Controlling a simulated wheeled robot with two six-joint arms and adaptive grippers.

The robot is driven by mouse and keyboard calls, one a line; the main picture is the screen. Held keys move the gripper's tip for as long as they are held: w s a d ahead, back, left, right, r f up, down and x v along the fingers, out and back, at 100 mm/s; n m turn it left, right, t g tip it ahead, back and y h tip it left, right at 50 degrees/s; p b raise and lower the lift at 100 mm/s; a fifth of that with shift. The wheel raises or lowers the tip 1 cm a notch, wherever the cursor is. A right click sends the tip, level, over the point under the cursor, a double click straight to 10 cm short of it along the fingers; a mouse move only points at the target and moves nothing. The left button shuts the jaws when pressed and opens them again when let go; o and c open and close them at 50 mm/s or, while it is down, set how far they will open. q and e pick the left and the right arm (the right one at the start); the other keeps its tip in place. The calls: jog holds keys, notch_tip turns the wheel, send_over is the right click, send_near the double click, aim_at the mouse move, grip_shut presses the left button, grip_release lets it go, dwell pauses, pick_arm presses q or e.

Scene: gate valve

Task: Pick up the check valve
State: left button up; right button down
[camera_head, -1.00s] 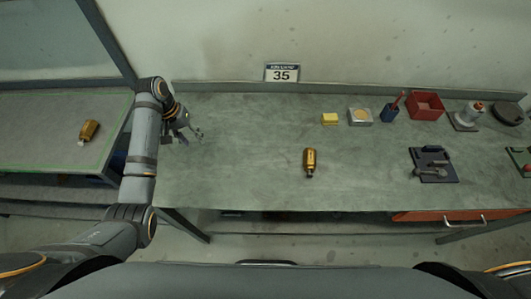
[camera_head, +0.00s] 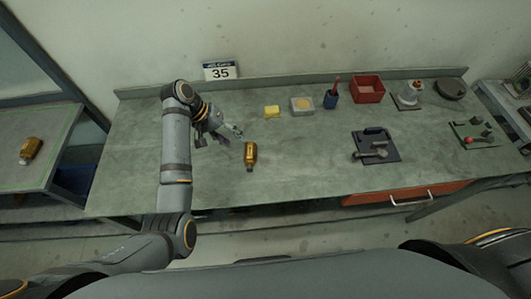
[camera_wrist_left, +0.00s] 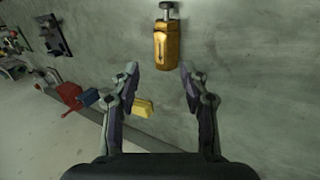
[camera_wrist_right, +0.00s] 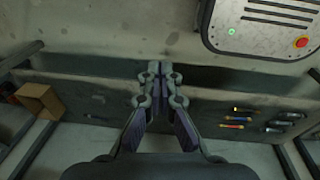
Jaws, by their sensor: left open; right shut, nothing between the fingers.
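A brass-coloured valve (camera_head: 250,155) with a dark end lies on the grey workbench (camera_head: 300,175); it also shows at the top of the left wrist view (camera_wrist_left: 167,45). A similar brass valve (camera_head: 30,150) lies on the separate bench at the far left. My left gripper (camera_head: 231,138) is open and empty, just left of the workbench valve. In the left wrist view its spread fingers (camera_wrist_left: 159,70) point toward that valve, which appears beyond the fingertips and untouched. My right gripper (camera_wrist_right: 160,70) is shut and empty, away from the workbench valves.
A yellow block (camera_head: 272,112), a pale square fixture (camera_head: 302,105), a blue cup (camera_head: 331,100) and a red bin (camera_head: 368,89) stand along the back. A dark plate with a tool (camera_head: 375,146) lies to the right. The bench front around the valve is clear.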

aim_at(247, 152)
pick_arm(q)
jog(key=x, duration=0.3)
jog(key=p+x, duration=0.1)
jog(key=x, duration=0.1)
jog(key=shift+w+a+f, duration=0.1)
jog(key=shift+a+f, duration=0.05)
jog(key=shift+a, duration=0.15)
jog(key=shift+d+f, duration=0.1)
jog(key=shift+d, duration=0.05)
jog(key=p+x, duration=0.1)
jog(key=x, duration=0.2)
jog(key=shift+w+f+p, duration=0.1)
jog(key=shift+f+p, duration=0.3)
jog(key=shift+f, duration=0.1)
jog(key=shift+d+f, duration=0.1)
jog(key=shift+f, duration=0.2)
jog(key=shift+d+f, duration=0.1)
jog(key=shift+d, duration=0.05)
jog(key=c, duration=0.8)
jog(key=shift+c, duration=0.7)
pick_arm(e)
jog(key=a+r, duration=0.2)
jog(key=r, duration=0.1)
jog(key=shift+a, duration=0.3)
